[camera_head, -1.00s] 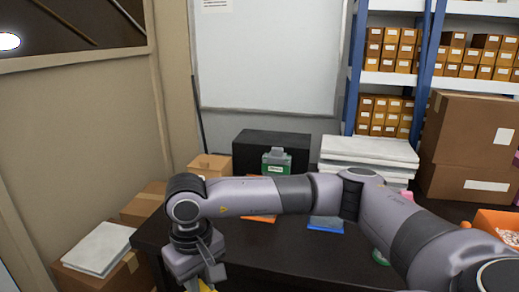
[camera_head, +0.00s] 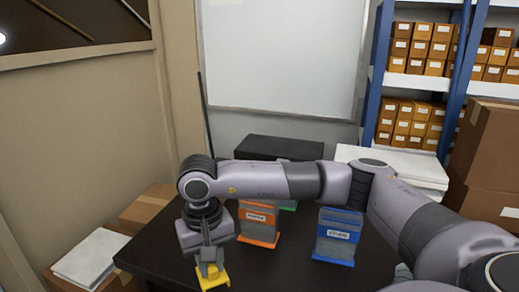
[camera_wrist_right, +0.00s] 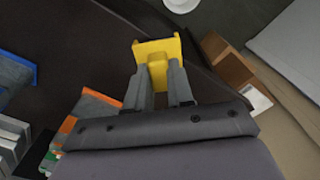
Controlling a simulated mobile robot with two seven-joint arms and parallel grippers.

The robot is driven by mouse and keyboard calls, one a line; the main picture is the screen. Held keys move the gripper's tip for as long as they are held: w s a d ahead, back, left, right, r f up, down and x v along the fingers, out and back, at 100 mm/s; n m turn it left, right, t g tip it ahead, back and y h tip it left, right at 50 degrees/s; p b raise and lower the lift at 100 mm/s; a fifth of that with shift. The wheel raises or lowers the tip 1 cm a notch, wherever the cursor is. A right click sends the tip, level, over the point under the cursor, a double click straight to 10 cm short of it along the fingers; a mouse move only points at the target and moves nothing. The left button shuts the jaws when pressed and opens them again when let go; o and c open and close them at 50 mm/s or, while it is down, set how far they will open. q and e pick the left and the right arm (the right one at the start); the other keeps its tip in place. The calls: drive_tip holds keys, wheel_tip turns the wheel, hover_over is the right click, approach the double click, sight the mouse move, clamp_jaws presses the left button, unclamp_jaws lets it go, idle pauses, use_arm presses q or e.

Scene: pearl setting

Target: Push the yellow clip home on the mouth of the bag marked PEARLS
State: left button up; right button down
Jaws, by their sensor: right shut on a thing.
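My right gripper (camera_head: 211,270) points down at the table's near left side, shut on a yellow piece (camera_head: 213,280), which I take for the yellow clip. In the right wrist view the yellow clip (camera_wrist_right: 157,58) has a flat plate and a raised block between the fingertips (camera_wrist_right: 160,84). I cannot tell whether it touches anything below. An orange-framed pack (camera_head: 258,222) and a blue-framed pack (camera_head: 338,236) stand upright with white labels. A green one (camera_head: 289,205) is mostly behind my arm. I cannot read PEARLS on any label. My left gripper is out of view.
Cardboard boxes (camera_head: 147,206) stand left of the table, larger ones (camera_head: 485,150) on the right. A white round thing (camera_wrist_right: 181,4) shows at the wrist view's top edge.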

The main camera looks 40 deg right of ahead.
drive_tip(key=w+d+r+m+p, duration=0.3)
drive_tip(key=d+r+m, duration=0.4)
drive_tip(key=m, duration=0.6)
drive_tip(key=w+d+r+m+p, duration=0.3)
drive_tip(key=d+r+m+p, duration=0.3)
drive_tip(key=d+m, duration=0.6)
drive_tip(key=shift+w+r+m, duration=0.15)
drive_tip(key=shift+r+m, duration=0.55)
drive_tip(key=shift+m, duration=0.3)
wheel_tip(320, 180, down, 6)
drive_tip(key=b, duration=0.2)
drive_tip(key=shift+b, duration=0.35)
drive_tip(key=shift+f, duration=0.55)
drive_tip(key=shift+f, duration=0.15)
drive_tip(key=shift+f, duration=0.5)
